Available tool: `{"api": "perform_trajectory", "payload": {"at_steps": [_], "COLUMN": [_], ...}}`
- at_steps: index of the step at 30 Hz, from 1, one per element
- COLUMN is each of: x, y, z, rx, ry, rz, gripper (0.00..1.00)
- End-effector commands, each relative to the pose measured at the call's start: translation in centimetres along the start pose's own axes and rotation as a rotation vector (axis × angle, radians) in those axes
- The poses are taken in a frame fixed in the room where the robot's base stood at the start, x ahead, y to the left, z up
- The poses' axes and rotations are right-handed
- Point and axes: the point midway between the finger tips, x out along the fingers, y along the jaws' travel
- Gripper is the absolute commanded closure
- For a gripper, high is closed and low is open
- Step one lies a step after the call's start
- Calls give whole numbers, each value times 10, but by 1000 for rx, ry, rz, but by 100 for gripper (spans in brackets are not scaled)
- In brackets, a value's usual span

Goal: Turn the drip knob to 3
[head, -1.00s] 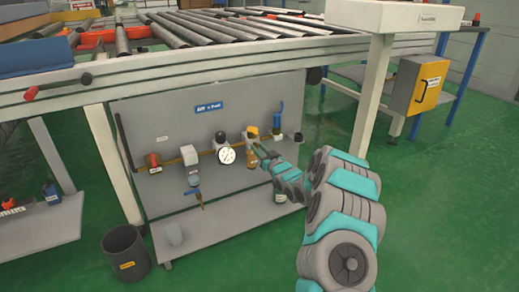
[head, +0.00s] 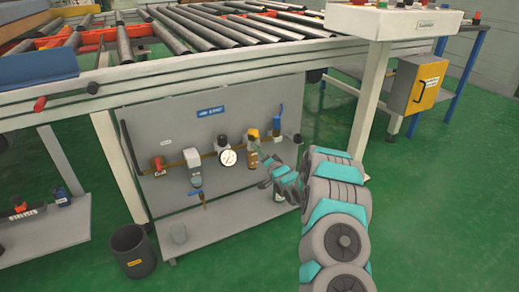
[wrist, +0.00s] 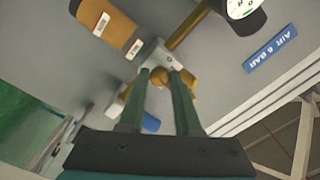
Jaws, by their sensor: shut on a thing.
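The lubricator with a yellow top (head: 253,134) and an amber bowl (head: 252,160) is mounted on the grey panel, right of the round gauge. Its amber bowl also shows at the upper left of the wrist view (wrist: 112,25). My gripper (wrist: 160,74) is at the lubricator's head, and its two green fingers are closed on either side of a small brass-coloured drip knob (wrist: 159,77). The fingers hide part of the knob, and I cannot read its number marks. In the head view my arm reaches in from the right, and my fingertips are hard to make out.
The white-faced gauge (head: 228,158) and a clear-bowled unit (head: 193,165) sit left of the lubricator on the brass pipe. A blue-handled valve (head: 277,123) is to its right. The roller conveyor (head: 215,35) overhangs the panel, and a grey bin (head: 133,252) stands on the floor.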

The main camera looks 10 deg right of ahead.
Motion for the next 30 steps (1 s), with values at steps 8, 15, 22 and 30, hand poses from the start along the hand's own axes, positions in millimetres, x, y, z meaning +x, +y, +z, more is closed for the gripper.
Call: {"api": "perform_trajectory", "payload": {"at_steps": [8,15,22,30], "x": [0,0,0,0], "y": [-1,-2,-2,-1], "z": [-2,-2,-2,-2], "rx": [256,435,546,600], "ry": [2,2,3,3], "rz": [2,0,-2,-2], "gripper": [100,100,100,100]}}
